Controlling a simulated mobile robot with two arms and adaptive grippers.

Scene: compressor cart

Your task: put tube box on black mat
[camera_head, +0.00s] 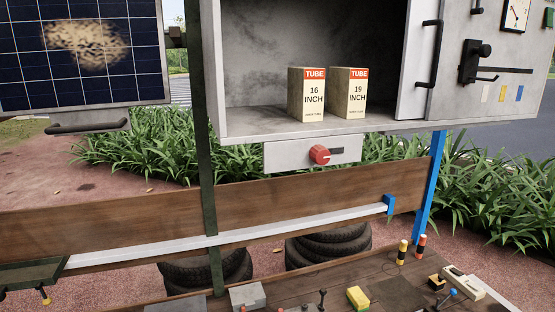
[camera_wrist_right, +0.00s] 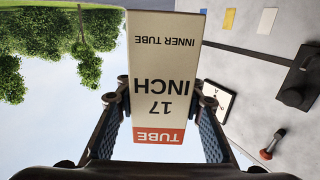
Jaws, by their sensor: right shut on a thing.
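A cream tube box (camera_wrist_right: 165,70) marked "17 INCH", with an orange TUBE band, is in the right wrist view. Its print appears upside down there. My right gripper (camera_wrist_right: 158,108) is shut on this box, with one blue-padded finger on each side. Neither gripper shows in the head view, and neither does this box. Two more tube boxes stand upright in the open grey cabinet, the 16 inch one (camera_head: 308,96) and the 19 inch one (camera_head: 346,96). A dark, flat patch that looks like the black mat (camera_head: 398,294) lies on the wooden bench at lower right.
On the bench (camera_head: 340,275), a yellow block (camera_head: 358,297) lies left of the dark patch. Tires (camera_head: 328,245) lie behind.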

